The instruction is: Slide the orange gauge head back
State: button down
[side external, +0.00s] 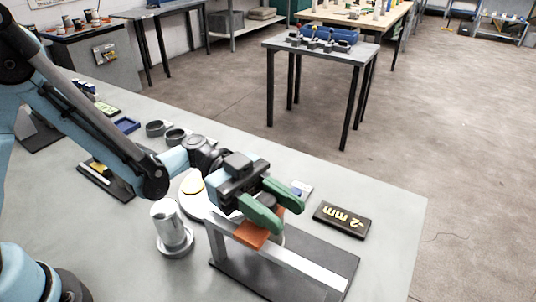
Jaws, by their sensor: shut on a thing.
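The orange gauge head (250,235) sits on a pale metal rail (305,267), toward its upper left part. The rail is fixed over a dark base plate (338,262) on the grey table. My gripper (268,212) has green fingers and is shut on the orange gauge head from above. The fingers hide part of the head and part of the rail behind it.
A black plate marked "-2 mm" (342,220) lies right of the rail. A metal cylinder (171,228) stands on the left, close to the rail's end. Dark rings (157,129) and a blue tray (126,125) lie farther back. The table's right front area is bare.

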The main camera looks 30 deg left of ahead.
jog(key=shift+d, duration=0.85)
jog(key=c, duration=0.8)
grip_release()
jog(key=shift+a, duration=0.15)
jog(key=a, duration=0.4)
jog(key=w+a, duration=0.1)
jog(key=a, duration=0.2)
jog(key=w+a, duration=0.1)
jog(key=a, duration=0.3)
jog(key=shift+w+a, duration=0.2)
jog(key=shift+a, duration=0.15)
